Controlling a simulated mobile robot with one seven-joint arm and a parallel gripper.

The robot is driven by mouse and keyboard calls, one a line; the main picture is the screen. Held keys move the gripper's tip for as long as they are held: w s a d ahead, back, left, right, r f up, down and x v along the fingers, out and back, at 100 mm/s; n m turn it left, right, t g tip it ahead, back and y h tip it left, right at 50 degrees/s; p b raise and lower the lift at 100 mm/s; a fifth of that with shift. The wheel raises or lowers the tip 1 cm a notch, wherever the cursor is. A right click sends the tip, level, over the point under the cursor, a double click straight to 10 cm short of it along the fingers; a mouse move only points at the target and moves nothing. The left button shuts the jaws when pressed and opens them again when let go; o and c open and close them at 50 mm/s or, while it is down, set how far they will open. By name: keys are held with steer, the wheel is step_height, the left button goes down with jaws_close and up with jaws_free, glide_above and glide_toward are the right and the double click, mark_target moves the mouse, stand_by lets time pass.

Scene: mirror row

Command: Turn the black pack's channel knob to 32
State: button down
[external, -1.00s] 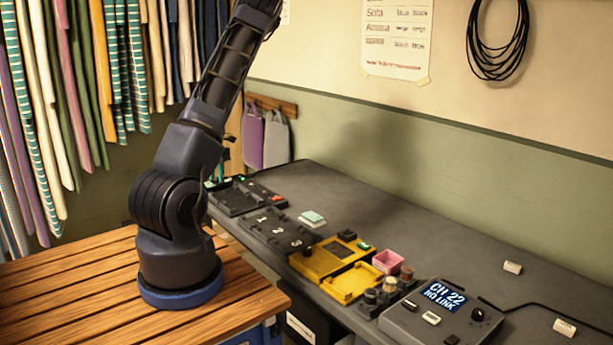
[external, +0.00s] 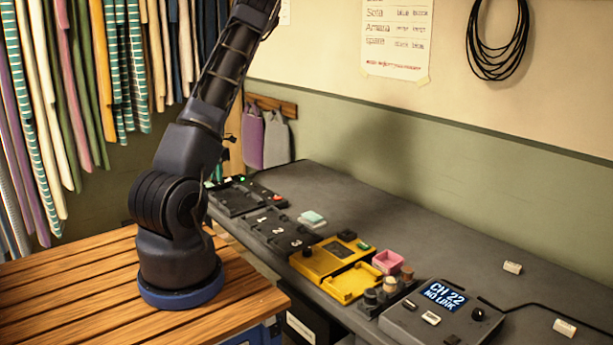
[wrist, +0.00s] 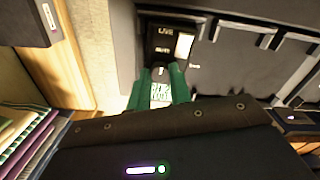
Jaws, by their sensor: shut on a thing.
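In the wrist view my gripper (wrist: 161,80) has green fingers closed on a small dark knob (wrist: 160,71) with a pale mark. A small pale panel with markings shows between the fingers, too blurred to read. In the external view the pack's end of the bench is partly behind my arm, and the gripper is mostly hidden.
A dark numbered tray (external: 280,230), a yellow pack (external: 330,257), a yellow tray (external: 352,284) and a pink box (external: 388,261) line the bench's front. Small pale blocks (external: 512,267) lie at right. The back of the bench is mostly clear.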

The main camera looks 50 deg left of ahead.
steer(key=shift+m, duration=0.3)
steer(key=m, duration=0.4)
steer(key=shift+m, duration=0.3)
steer(key=m, duration=1)
steer(key=shift+m, duration=0.4)
steer(key=m, duration=0.5)
steer(key=shift+m, duration=0.3)
steer(key=c, duration=1.5)
jaws_free()
steer(key=shift+c, duration=0.2)
